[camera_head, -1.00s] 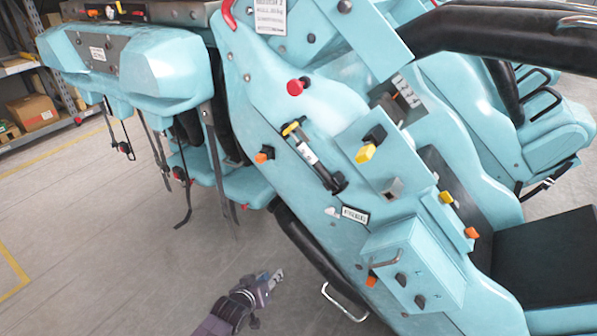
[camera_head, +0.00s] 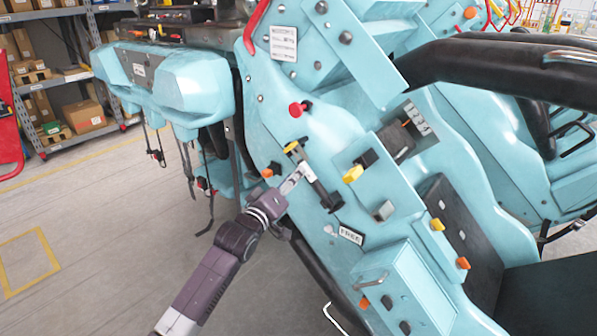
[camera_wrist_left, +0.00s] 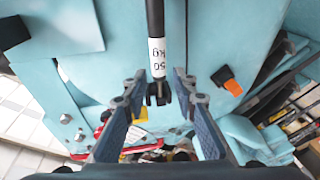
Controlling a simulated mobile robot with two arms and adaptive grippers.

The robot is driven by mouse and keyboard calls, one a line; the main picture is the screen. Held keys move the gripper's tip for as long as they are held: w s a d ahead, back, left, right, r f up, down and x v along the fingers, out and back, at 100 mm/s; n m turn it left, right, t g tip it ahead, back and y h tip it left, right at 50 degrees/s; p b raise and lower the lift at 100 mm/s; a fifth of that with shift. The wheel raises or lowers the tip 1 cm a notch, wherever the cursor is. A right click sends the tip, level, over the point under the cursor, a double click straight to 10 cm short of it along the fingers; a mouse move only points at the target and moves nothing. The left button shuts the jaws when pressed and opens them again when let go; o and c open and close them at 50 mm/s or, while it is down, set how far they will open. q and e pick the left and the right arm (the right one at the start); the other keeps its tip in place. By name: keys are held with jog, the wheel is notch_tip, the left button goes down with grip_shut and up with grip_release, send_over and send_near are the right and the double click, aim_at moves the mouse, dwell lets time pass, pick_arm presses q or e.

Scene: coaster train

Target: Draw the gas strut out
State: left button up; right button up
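The gas strut (camera_head: 321,190) is a dark cylinder with a white label, mounted slantwise on the side of the turquoise train car (camera_head: 275,110). In the left wrist view the strut (camera_wrist_left: 157,58) runs down from the top, with "50 kg" on its label. My left gripper (camera_head: 297,177) is at the strut and covers part of it in the head view. In the left wrist view the gripper (camera_wrist_left: 157,85) is open, its fingers on either side of the strut's label end with a gap at each side. A yellow piece (camera_head: 291,147) sits at the strut's upper end. My right gripper is not in view.
A red knob (camera_head: 297,109), an orange knob (camera_head: 267,173) and a yellow-handled latch (camera_head: 353,173) stick out around the strut. A "FREE" tag (camera_head: 351,235) is below it. A thick black bar (camera_head: 490,65) crosses the upper right. Shelves (camera_head: 60,75) stand at the back left.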

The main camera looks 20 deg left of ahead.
aim_at(310, 175)
pick_arm(q)
jog(key=shift+w+d+p, duration=0.25)
jog(key=shift+w, duration=1)
jog(key=shift+w+d+p, duration=0.2)
jog(key=shift+w, duration=1.05)
jog(key=shift+c, duration=0.3)
grip_shut()
